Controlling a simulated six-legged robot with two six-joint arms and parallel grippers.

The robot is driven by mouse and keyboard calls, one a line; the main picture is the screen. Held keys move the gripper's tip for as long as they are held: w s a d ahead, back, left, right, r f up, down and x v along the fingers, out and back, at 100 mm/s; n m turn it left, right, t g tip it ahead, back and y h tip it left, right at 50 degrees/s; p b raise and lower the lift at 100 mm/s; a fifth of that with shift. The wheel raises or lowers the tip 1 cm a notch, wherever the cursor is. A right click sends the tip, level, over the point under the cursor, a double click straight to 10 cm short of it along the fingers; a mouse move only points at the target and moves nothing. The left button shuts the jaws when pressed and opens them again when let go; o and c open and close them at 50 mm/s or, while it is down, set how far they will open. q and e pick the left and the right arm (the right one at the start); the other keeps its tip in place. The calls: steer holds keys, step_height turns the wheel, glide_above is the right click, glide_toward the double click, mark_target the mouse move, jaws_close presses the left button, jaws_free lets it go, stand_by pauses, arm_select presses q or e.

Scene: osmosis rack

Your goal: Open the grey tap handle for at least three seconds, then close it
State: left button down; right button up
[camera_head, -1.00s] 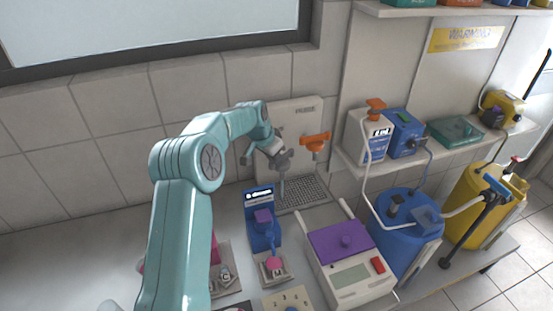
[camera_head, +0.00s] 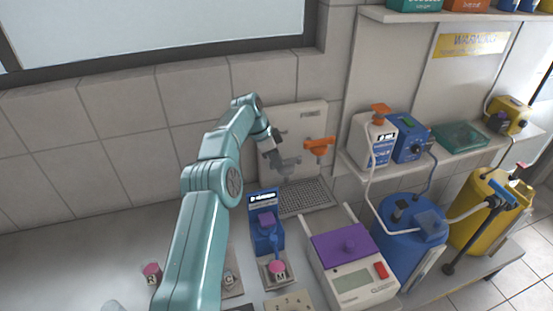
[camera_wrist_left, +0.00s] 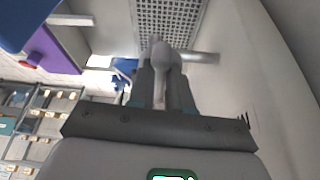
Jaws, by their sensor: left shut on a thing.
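The grey tap (camera_head: 287,170) is mounted on a pale wall panel (camera_head: 308,118), left of an orange tap (camera_head: 319,147), above a perforated drain tray (camera_head: 312,197). My left gripper (camera_head: 275,152) reaches it from the left and is at the grey handle. In the left wrist view, the gripper's two fingers (camera_wrist_left: 161,88) are shut around the grey handle (camera_wrist_left: 160,56), with the perforated tray (camera_wrist_left: 170,20) beyond. Whether water runs from the spout cannot be made out. My right gripper is not seen.
A blue device (camera_head: 265,233) with a purple top stands below the tray. A white device with a purple lid (camera_head: 340,243) is to its right. A blue drum (camera_head: 403,240) and a yellow drum (camera_head: 480,225) stand further right. A shelf holds bottles and boxes.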

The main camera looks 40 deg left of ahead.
arm_select(q)
steer(key=shift+a, duration=0.1)
stand_by(0.3)
steer(key=c, duration=1.4)
jaws_free()
steer(key=shift+o, duration=1.4)
steer(key=shift+w+a+f, duration=0.1)
steer(key=shift+a, duration=0.05)
